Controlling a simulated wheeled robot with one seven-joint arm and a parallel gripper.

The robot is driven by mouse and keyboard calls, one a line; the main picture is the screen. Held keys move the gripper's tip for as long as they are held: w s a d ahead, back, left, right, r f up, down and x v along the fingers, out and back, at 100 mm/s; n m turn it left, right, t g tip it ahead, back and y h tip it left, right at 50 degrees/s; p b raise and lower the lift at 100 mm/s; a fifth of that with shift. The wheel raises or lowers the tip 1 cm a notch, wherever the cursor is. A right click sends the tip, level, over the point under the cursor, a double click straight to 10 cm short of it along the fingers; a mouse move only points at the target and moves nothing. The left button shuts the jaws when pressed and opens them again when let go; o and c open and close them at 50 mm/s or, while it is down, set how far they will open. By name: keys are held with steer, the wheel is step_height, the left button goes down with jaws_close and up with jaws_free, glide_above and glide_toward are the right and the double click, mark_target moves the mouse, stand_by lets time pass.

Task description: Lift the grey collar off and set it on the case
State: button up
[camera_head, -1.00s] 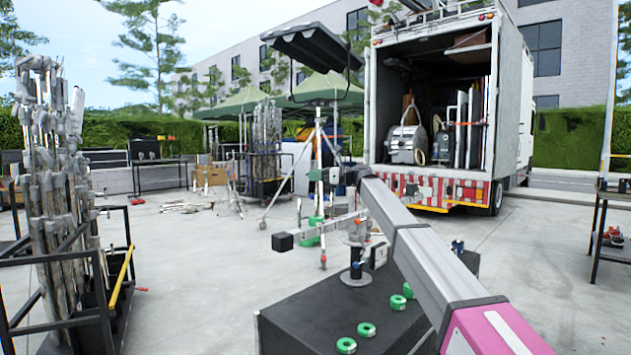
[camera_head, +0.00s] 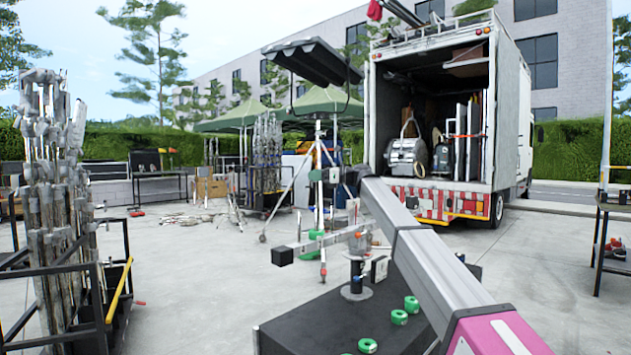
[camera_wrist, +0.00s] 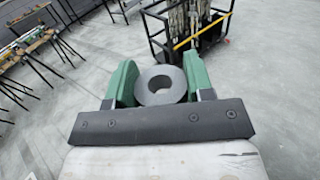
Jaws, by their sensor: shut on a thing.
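The grey collar (camera_wrist: 161,98) is a thick ring with a round hole. In the wrist view it sits between the green fingers of my gripper (camera_wrist: 160,78), which is shut on it. The black case (camera_head: 310,325) stands below and in front.
Several green rings (camera_head: 399,317) lie on the right part of the case top. A cart of metal stands (camera_head: 60,220) with a yellow rail is at left. A truck (camera_head: 440,120) stands open behind, and a table (camera_head: 612,220) at right.

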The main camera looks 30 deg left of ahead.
steer(key=shift+r, duration=2.25)
steer(key=w+d+f+m+t, duration=0.25)
steer(key=d+f, duration=0.75)
steer(key=d, duration=0.5)
steer(key=w+d+f+m+t+y, duration=0.1)
steer(key=w+d+f+t, duration=0.25)
steer(key=d+f, duration=0.85)
steer(key=w+d+f+m+t, duration=0.3)
steer(key=d+f, duration=0.5)
steer(key=d, duration=0.9)
steer(key=s+d+f+m+t, duration=0.1)
steer(key=s+d+f+t, duration=0.1)
steer(key=d+f, duration=0.6)
steer(key=s+d+f+m+t, duration=0.1)
steer(key=s+d+f, duration=0.15)
steer(key=d, duration=0.85)
steer(key=s+d+f+m+t+h, duration=0.1)
steer(key=s+d+f, duration=0.3)
steer(key=d, duration=0.5)
steer(key=s+d+f+m+t+h, duration=0.2)
steer(key=s+d+f+t, duration=0.2)
steer(key=s+d, duration=0.5)
steer(key=shift+d+f, duration=0.45)
steer(key=shift+f, duration=0.25)
steer(key=shift+s+a, duration=0.1)
